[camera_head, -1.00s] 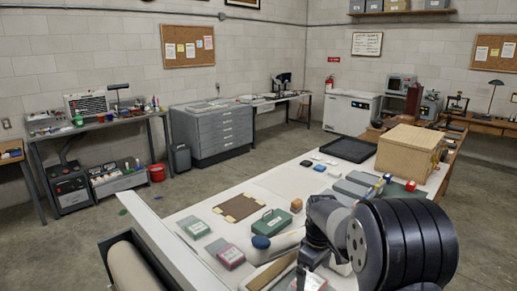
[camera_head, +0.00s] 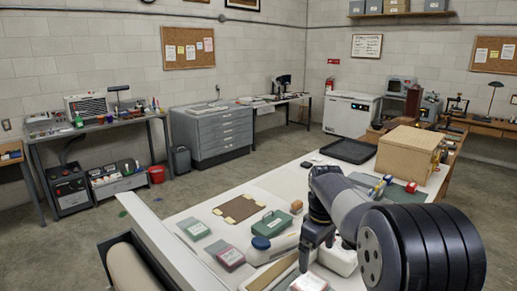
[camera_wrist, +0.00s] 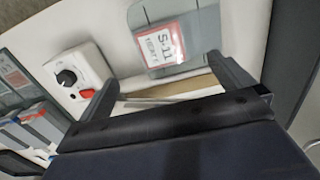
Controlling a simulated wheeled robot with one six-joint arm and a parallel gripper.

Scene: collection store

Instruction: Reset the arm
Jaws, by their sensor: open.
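My arm reaches over the front right of the white table (camera_head: 265,187) in the head view. My gripper (camera_head: 316,262) hangs from it, above the near part of the table. In the wrist view my gripper (camera_wrist: 163,72) shows two dark fingers spread wide apart with nothing held between them. Beyond the fingertips lies a grey case (camera_wrist: 150,14) with a red and white label reading S-11. A white device (camera_wrist: 78,75) with a black knob and a red part is beyond the left finger.
A green case (camera_head: 272,224), a brown board (camera_head: 240,208) and a pink-labelled box (camera_head: 231,258) lie on the table left of my gripper. A wooden crate (camera_head: 405,150) and a black tray (camera_head: 351,150) stand farther back. Open floor (camera_head: 225,180) lies left of the table.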

